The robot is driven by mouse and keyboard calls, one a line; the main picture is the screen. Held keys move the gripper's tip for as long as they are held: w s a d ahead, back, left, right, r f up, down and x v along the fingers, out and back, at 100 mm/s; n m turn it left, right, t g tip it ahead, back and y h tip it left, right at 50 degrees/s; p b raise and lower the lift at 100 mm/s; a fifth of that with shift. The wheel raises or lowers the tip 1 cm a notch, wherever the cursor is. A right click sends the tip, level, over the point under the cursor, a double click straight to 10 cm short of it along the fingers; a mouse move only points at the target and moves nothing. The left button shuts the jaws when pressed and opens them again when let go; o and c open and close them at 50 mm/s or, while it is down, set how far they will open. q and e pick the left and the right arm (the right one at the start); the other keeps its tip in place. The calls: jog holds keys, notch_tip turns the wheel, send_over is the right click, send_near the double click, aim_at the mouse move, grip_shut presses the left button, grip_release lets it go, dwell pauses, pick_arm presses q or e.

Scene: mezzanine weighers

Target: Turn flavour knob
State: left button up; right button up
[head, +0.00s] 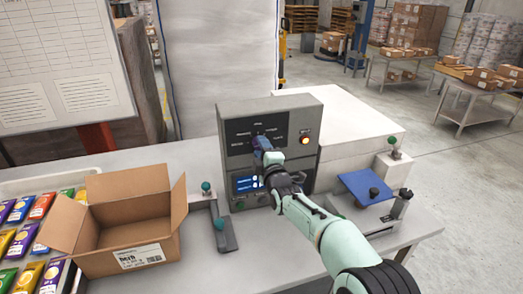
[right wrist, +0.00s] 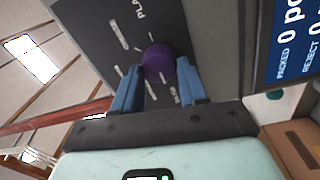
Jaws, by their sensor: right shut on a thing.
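The flavour knob (right wrist: 158,62) is a round purple knob on the dark dial plate, with white label words around it. In the head view the dark dial plate (head: 240,146) is on the upper front of a grey control box (head: 226,115), and my gripper hides most of the knob. My right gripper (head: 264,146) reaches the plate from the front. In the right wrist view its two blue fingers (right wrist: 159,85) are on either side of the purple knob, shut on it. The label that the knob points to cannot be read. My left gripper is not in view.
An amber button (head: 305,140) is right of the dial, and a blue display (head: 245,183) is below it. An open cardboard box (head: 128,225) and a tray of colourful packets (head: 30,222) are at left. A blue plate (head: 365,188) is at right.

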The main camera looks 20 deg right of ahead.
jog(key=o, duration=1.1)
jog(key=shift+c, duration=0.2)
jog(key=shift+s, duration=0.1)
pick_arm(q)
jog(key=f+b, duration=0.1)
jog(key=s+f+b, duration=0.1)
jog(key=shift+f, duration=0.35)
pick_arm(e)
jog(key=s, duration=1.3)
jog(key=shift+d+f, duration=0.25)
jog(key=shift+f, duration=0.05)
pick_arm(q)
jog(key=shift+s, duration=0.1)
